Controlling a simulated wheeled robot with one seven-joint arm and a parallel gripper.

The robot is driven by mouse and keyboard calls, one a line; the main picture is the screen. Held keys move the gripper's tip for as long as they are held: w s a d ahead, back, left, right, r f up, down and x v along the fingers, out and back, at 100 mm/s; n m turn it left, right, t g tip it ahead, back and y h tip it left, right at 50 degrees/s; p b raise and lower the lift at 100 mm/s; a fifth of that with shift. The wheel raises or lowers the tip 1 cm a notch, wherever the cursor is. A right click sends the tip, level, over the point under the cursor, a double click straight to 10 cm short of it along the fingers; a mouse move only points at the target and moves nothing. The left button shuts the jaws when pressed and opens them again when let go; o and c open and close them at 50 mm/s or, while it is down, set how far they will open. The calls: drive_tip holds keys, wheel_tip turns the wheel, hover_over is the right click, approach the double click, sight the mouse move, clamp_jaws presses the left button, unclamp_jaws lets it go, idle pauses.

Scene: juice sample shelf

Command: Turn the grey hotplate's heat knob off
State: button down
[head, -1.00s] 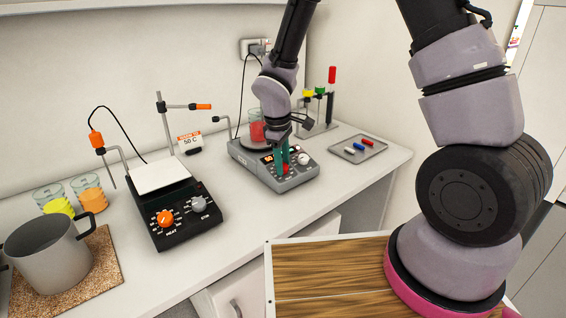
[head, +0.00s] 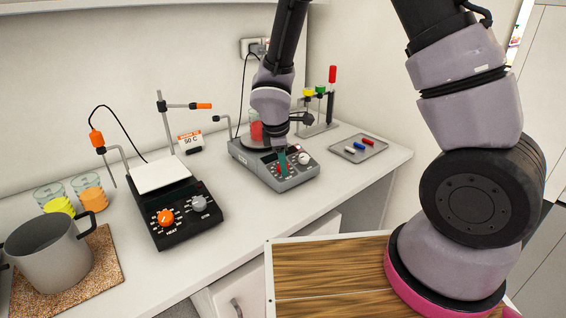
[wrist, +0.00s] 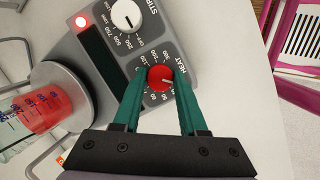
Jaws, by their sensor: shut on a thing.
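The grey hotplate (head: 292,180) stands on the bench, with a red heat knob and a white stir knob (head: 304,158) on its front panel. In the wrist view the red heat knob (wrist: 159,78) sits between the two green fingers of my gripper (wrist: 160,72), which are shut on its sides. Its white mark points toward the right of that picture; the setting is hard to read. In the head view my gripper (head: 282,162) reaches down to the panel and partly hides it. The display (wrist: 104,62) looks dark, and a small red light (wrist: 82,22) glows near it.
A beaker of red liquid (wrist: 42,112) stands on the hotplate's top. A black hotplate (head: 180,237) with an orange knob is to the left. A tray (head: 358,149) with small coloured bars lies to the right, near a rack (head: 318,130).

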drive_tip(key=shift+c, duration=2.2)
unclamp_jaws()
drive_tip(key=shift+r, duration=0.1)
drive_tip(key=v, duration=1)
drive_tip(key=shift+r, duration=0.3)
drive_tip(key=shift+s+r, duration=0.1)
